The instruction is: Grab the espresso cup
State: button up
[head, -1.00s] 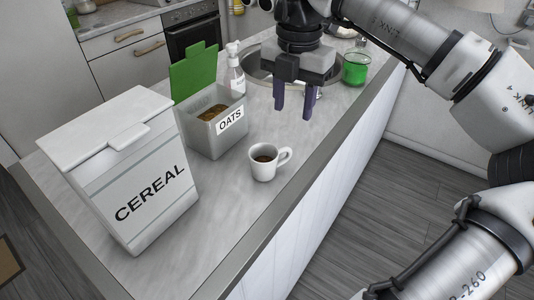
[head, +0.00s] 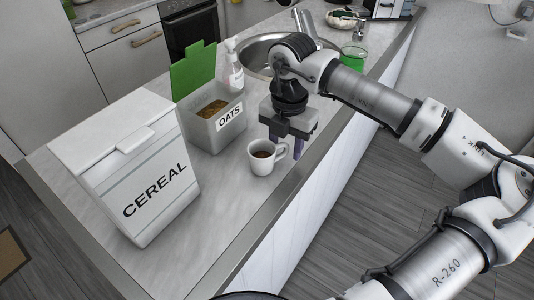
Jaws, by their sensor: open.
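The white espresso cup (head: 259,163), with dark liquid inside, stands upright on the grey counter, its handle pointing right. My gripper (head: 287,150) points down just behind and to the right of the cup, close to its handle. The jaws are open. The purple fingers are partly hidden behind the cup and handle, so I cannot tell whether they touch it.
A large white cereal box (head: 136,175) stands left of the cup. An oats container (head: 213,125) with its green lid up is behind the cup. The counter front is clear.

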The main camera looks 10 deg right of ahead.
jog(key=shift+c, duration=0.4)
grip_shut()
jog(key=shift+r, duration=0.2)
notch_tip(320, 180, up, 18)
jog(key=b, duration=0.2)
jog(key=shift+f+b, duration=0.25)
jog(key=shift+b, duration=0.15)
dwell(0.5)
